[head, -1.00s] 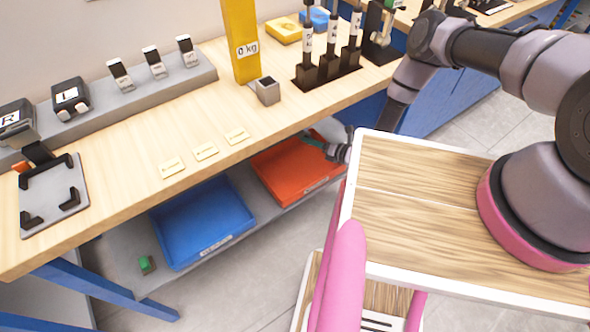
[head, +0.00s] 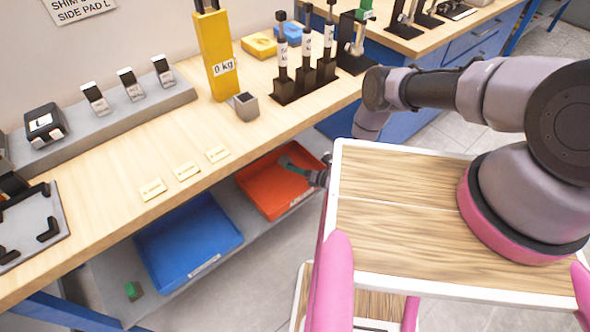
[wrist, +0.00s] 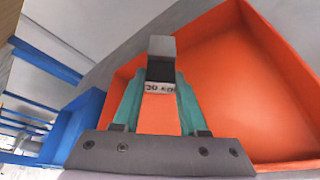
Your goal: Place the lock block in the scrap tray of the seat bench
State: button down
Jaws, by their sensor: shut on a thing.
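My gripper (wrist: 160,85) has teal fingers shut on a small block (wrist: 161,60) with a grey end, a black band and a pale label reading about "20 KG". I take this as the lock block, though nothing in view names it. In the wrist view the block is in front of an orange-red tray (wrist: 225,75); I cannot tell whether it touches the tray floor. In the head view my gripper (head: 287,162) is at the back of the same red tray (head: 268,192), on the shelf under the bench. The block is not clear there. The tray's label is unreadable.
A blue tray (head: 190,245) is left of the red tray, with a small green block (head: 133,290) on the shelf beside it. The wooden bench top (head: 110,215) overhangs the shelf. It carries a yellow "0 kg" post (head: 215,50) and a grey rack with several blocks (head: 120,115).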

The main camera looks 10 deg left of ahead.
jog(key=shift+f, duration=0.55)
jog(key=shift+c, duration=2.2)
grip_release()
jog(key=shift+r, duration=0.4)
jog(key=v, duration=1.2)
jog(key=shift+r, duration=0.2)
jog(key=shift+s, duration=0.1)
